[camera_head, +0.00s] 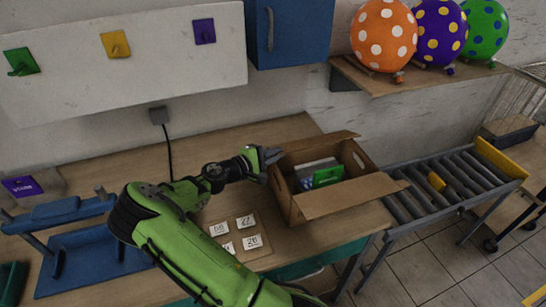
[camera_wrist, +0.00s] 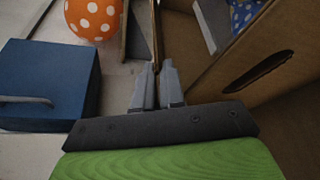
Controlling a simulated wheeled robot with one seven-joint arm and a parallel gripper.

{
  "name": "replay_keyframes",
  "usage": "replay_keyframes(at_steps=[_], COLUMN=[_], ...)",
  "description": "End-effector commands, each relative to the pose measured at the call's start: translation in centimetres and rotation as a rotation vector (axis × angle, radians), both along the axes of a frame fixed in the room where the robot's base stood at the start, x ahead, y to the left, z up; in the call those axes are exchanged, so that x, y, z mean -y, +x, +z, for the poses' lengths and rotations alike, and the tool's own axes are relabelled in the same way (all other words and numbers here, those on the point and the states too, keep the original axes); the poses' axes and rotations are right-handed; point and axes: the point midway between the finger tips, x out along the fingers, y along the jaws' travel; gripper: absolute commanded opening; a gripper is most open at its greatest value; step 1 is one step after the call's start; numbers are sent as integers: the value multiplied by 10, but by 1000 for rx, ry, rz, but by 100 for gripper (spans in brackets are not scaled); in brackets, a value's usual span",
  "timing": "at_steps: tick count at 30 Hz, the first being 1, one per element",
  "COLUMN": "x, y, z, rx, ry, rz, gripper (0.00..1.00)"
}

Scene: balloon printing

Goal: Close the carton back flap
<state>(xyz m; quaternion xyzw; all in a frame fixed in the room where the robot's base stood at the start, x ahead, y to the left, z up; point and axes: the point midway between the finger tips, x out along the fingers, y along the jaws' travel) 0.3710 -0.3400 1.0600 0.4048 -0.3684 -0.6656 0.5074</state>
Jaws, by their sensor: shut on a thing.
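The brown carton (camera_head: 352,163) stands open on the wooden table in the head view. Its back flap (camera_head: 318,141) runs along the far edge and its front flap (camera_head: 350,197) sticks out toward the near side. My gripper (camera_head: 273,155) is at the left end of the back flap. In the wrist view the two grey fingertips (camera_wrist: 157,68) are close together, with the back flap (camera_wrist: 157,25) seen nearly edge-on between them. The carton's side wall with a dark hand slot (camera_wrist: 258,72) is to the right. The exact contact is hard to see.
A green item (camera_head: 328,176) and grey things lie inside the carton. A roller conveyor (camera_head: 445,190) is at right, number cards (camera_head: 235,238) in front. A shelf (camera_head: 425,85) with balloons and a blue cabinet (camera_head: 290,33) are above.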

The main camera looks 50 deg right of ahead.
Motion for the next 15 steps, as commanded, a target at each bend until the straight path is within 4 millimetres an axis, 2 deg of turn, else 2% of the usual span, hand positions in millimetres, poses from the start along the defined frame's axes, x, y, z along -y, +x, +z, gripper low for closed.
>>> replay_keyframes(at_steps=[1, 15], x=[-1, -3], y=[-1, -5], z=[-10, -18], rx=[25, 176], ry=[-13, -99], rz=[0, 0], gripper=[0, 0])
